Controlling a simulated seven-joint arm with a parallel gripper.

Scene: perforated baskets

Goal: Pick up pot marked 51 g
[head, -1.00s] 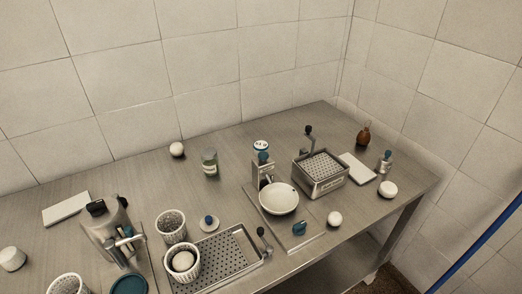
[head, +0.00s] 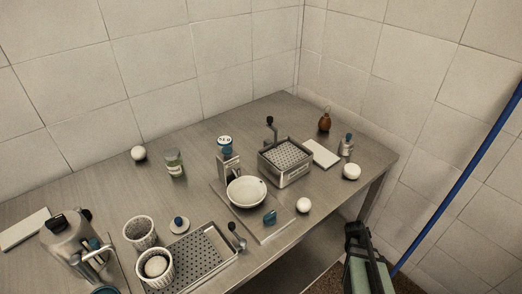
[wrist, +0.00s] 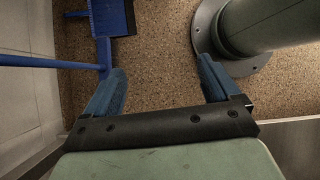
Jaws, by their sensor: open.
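No marking of 51 g is legible in the head view, so I cannot tell which pot carries it. A small jar with a pale green label (head: 174,163) stands upright on the steel table. A white and blue round item (head: 224,143) with dark marks too small to read sits behind the white bowl (head: 246,191). My gripper shows in the wrist view (wrist: 160,85), its two blue fingers wide apart with nothing between them. It points at the speckled floor, away from the table things. My arm shows at the lower right of the head view.
A blue pole (head: 465,175) leans at the right. The back middle of the table is clear.

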